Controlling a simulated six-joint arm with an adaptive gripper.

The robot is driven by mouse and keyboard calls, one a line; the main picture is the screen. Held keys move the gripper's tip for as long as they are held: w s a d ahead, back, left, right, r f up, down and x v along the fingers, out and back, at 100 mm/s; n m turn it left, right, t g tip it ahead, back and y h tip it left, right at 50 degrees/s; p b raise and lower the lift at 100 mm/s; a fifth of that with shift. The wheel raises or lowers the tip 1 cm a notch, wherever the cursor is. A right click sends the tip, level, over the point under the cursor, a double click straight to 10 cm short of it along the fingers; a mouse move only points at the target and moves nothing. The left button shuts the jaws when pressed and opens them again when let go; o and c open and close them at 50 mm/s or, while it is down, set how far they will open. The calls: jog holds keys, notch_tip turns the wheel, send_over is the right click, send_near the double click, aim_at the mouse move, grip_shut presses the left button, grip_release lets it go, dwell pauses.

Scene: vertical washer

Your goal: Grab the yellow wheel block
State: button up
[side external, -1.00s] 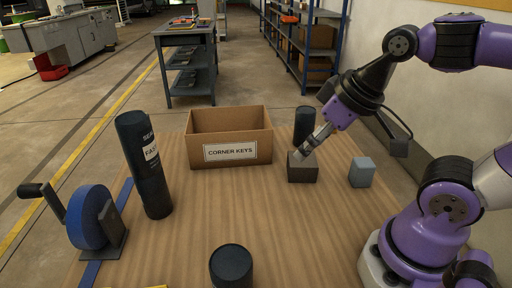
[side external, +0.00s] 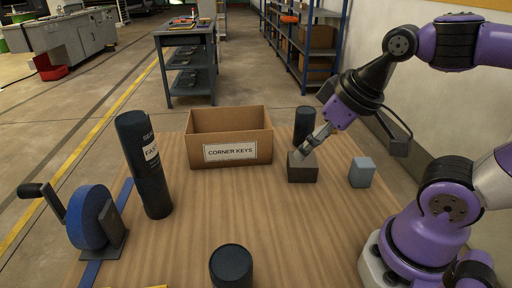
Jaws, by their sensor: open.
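A thin yellow sliver (side external: 155,286) shows at the bottom edge of the picture, on the near side of the table. Most of it is cut off, so I cannot tell whether it is the yellow wheel block. No other yellow block shows on the table. My gripper (side external: 306,151) is open and points down and left at the top of a dark grey-brown block (side external: 302,172). Its fingertips are at or just above that block; I cannot tell whether they touch. My gripper is far from the yellow sliver, towards the back right.
A cardboard box labelled CORNER KEYS (side external: 229,138) stands at the back. A dark cylinder (side external: 304,126) stands behind my gripper, a grey-blue block (side external: 361,172) to its right. A tall dark bottle (side external: 146,165), a blue reel (side external: 89,217) and a dark canister (side external: 231,266) stand left and front. The table's middle is clear.

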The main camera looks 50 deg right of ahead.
jog(key=o, duration=0.4)
jog(key=m+g, duration=0.5)
jog(key=m, duration=0.4)
send_over(364, 161)
notch_tip(364, 161, down, 5)
jog(key=shift+a+f, duration=0.1)
jog(key=shift+a, duration=0.05)
jog(key=shift+m+g, duration=0.3)
jog(key=shift+m, duration=0.2)
jog(key=f, duration=0.5)
jog(key=shift+s+d+f, duration=0.1)
jog(key=shift+s+d, duration=0.25)
jog(key=shift+w+a+f, duration=0.1)
jog(key=shift+w+f, duration=0.1)
jog(key=shift+f, duration=1.15)
jog(key=shift+w+a+f, duration=0.1)
jog(key=shift+w+f, duration=0.05)
jog(key=shift+f, duration=1.2)
